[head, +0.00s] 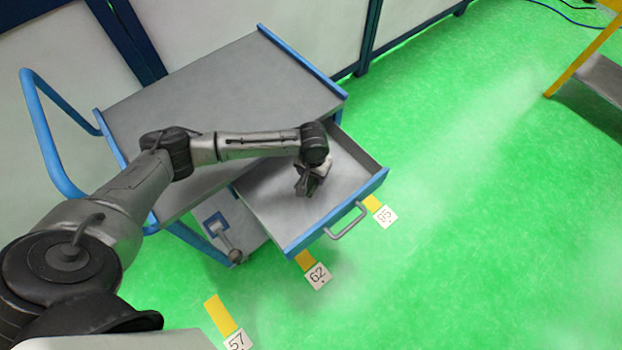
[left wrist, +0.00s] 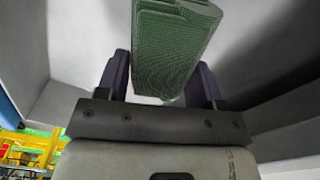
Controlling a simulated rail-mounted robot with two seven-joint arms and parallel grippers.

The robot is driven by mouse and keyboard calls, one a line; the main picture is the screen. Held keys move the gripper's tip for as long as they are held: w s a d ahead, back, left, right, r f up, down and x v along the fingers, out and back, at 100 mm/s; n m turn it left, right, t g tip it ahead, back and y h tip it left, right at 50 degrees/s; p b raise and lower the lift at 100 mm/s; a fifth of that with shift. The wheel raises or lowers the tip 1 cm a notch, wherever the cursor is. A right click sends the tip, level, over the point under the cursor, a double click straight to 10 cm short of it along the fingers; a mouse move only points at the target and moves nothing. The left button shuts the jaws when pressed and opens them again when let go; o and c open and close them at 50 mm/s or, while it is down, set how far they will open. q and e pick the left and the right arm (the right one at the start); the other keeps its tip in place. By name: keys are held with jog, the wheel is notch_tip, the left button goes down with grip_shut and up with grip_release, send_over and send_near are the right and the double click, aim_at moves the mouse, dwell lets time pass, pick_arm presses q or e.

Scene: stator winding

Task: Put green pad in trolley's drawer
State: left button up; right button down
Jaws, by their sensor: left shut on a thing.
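The green pad (left wrist: 170,50) is between the two fingers of my left gripper (left wrist: 165,85) in the left wrist view. It is a textured green block, and the gripper is shut on it. In the head view my left gripper (head: 309,185) is over the open drawer (head: 270,208) of the trolley (head: 225,95), within the drawer's outline. The pad cannot be made out in the head view, where the arm and gripper hide it. I cannot tell whether the pad touches the drawer floor. My right gripper is not in view.
The drawer is pulled out, with a blue front and a grey handle (head: 346,222). The trolley top is bare. A yellow-framed stand (head: 590,55) is at the upper right.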

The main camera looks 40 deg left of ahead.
aim_at(312, 179)
pick_arm(q)
jog(key=shift+f+b, duration=0.65)
jog(key=shift+f, duration=1.3)
jog(key=shift+f, duration=0.15)
jog(key=o, duration=0.9)
notch_tip(312, 179, up, 10)
jog(key=p, duration=0.3)
jog(key=shift+r, duration=0.25)
jog(key=shift+r+p, duration=0.3)
jog(key=shift+r, duration=0.6)
